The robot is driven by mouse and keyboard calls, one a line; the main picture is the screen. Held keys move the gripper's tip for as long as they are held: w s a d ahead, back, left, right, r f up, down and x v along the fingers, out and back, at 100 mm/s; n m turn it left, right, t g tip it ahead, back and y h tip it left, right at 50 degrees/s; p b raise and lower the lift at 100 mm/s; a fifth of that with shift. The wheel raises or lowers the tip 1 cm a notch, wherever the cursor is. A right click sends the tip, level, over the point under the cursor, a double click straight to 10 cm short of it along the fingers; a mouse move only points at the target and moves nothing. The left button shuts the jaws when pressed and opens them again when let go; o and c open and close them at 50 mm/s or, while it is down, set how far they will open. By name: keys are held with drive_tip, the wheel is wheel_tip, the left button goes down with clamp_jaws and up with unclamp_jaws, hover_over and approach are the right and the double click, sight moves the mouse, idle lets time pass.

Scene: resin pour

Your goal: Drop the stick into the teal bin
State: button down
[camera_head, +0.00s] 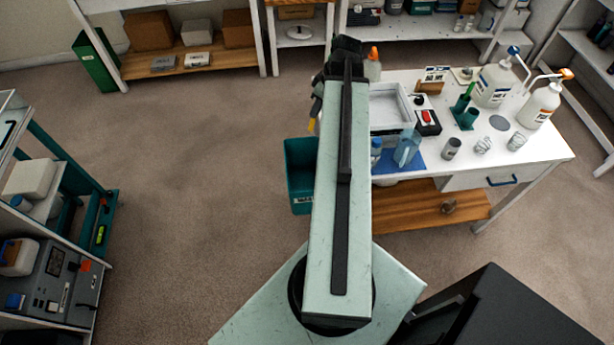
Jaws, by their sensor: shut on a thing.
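My gripper (316,108) is at the far end of my arm, beside the table's left edge. It is shut on the stick (311,125), of which only a small yellow piece shows below the jaws. The rest of the stick is hidden by the gripper and arm. The teal bin (299,178) hangs or stands at the left side of the table, its right part hidden behind my arm. In the picture the stick is above the bin's far edge, apart from it; its height over the bin cannot be told.
The white table (540,155) at right carries a grey tray (390,105), a blue mat (415,165) with a clear jug (407,148), pump bottles (540,103) and small cups. A teal cart (60,190) stands at left. Shelves line the back. The floor left of the bin is clear.

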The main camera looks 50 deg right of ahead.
drive_tip(key=s+d+b+x, duration=0.1)
drive_tip(key=s+b+x, duration=0.1)
drive_tip(key=b+x, duration=0.8)
drive_tip(key=s+d+f+b+x, duration=0.1)
drive_tip(key=s+b+x, duration=0.1)
drive_tip(key=b+x, duration=0.9)
drive_tip(key=shift+f+n, duration=0.4)
drive_tip(key=shift+f, duration=0.4)
drive_tip(key=c, duration=1.5)
unclamp_jaws()
drive_tip(key=shift+a, duration=0.1)
drive_tip(key=p+v, duration=0.7)
drive_tip(key=v, duration=0.1)
drive_tip(key=shift+w+p, duration=0.1)
drive_tip(key=shift+p, duration=0.2)
